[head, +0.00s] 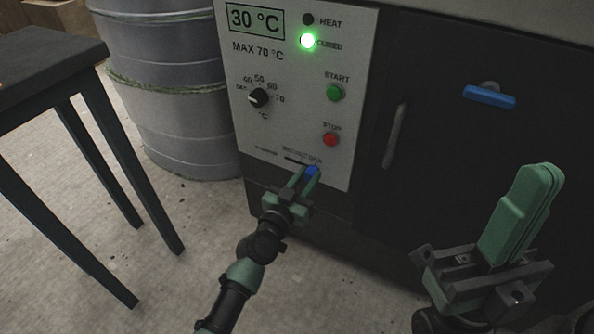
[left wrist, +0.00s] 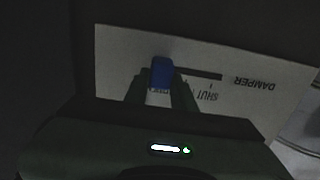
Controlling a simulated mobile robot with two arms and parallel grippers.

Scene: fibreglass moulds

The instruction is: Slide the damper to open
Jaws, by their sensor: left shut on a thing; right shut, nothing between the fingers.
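The blue damper knob (head: 312,171) sits at the right end of a short dark slot low on the white control panel (head: 353,120). My left gripper (head: 307,175) is shut on the knob, one finger on each side. In the left wrist view the panel lettering is upside down. There the blue knob (left wrist: 161,72) is at the slot's left end, above a partly covered label that seems to read OPEN. The empty slot (left wrist: 205,75) runs right, past the SHUT label. My right gripper (head: 530,195) is shut and empty, in front of the dark door at the right.
The panel shows 30 °C, a lit green CURED lamp (head: 307,41), a dial (head: 258,98), a green START button (head: 335,93) and a red STOP button (head: 331,139). The dark door has a blue handle (head: 489,97). Metal drums (head: 170,90) and a dark table (head: 50,65) stand left.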

